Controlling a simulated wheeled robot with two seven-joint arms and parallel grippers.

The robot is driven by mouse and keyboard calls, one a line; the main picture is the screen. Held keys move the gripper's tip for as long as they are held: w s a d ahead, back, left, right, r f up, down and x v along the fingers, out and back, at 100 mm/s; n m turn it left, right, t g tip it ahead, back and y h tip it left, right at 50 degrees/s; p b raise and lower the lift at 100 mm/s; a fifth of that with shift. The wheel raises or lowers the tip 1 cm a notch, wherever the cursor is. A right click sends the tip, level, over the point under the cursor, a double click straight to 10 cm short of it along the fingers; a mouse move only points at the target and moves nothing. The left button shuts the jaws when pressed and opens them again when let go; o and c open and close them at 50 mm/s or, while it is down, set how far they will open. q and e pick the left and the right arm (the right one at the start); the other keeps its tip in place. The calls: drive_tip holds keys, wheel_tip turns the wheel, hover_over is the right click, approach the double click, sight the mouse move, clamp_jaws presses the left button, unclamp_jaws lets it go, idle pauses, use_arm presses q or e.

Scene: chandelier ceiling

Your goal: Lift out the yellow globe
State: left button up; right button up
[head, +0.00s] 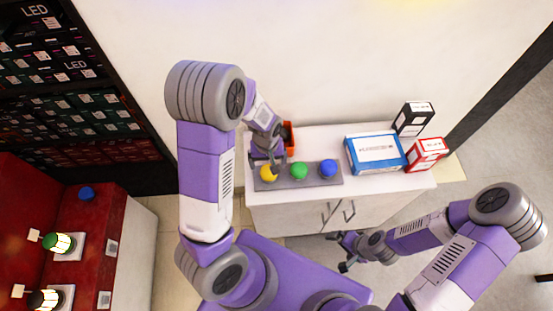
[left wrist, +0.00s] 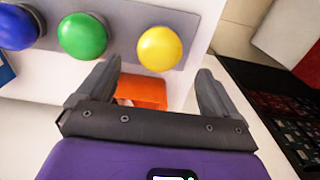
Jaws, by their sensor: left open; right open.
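The yellow globe (head: 268,173) sits at the left end of a grey strip (head: 314,181) on the white cabinet top. It also shows in the left wrist view (left wrist: 160,48), ahead of the fingertips. A green globe (head: 299,171) and a blue globe (head: 328,168) sit to its right on the strip. My left gripper (head: 267,163) is open just above and behind the yellow globe. In the left wrist view its fingers (left wrist: 158,75) are spread with nothing between them but an orange bin further below. My right gripper (head: 342,252) is open and empty, in front of the cabinet.
An orange bin (head: 289,138) stands behind the strip, partly hidden by my left arm. A blue-and-white box (head: 375,153), a black box (head: 413,118) and a red box (head: 426,154) stand at the right of the cabinet. Red display stands (head: 110,220) with lamps are at the left.

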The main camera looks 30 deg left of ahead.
sight(269, 173)
use_arm(q)
wheel_tip(269, 173, down, 2)
drive_tip(key=shift+w+f+b, duration=0.1)
drive_tip(key=shift+w+b, duration=0.05)
drive_tip(key=shift+b, duration=0.15)
drive_tip(key=shift+s+f, duration=0.35)
drive_tip(key=shift+f, duration=0.2)
wheel_tip(269, 173, down, 4)
drive_tip(key=shift+d+f+b, duration=0.15)
drive_tip(key=shift+b, duration=0.8)
drive_tip(key=shift+w, duration=0.1)
drive_tip(key=c, duration=1.1)
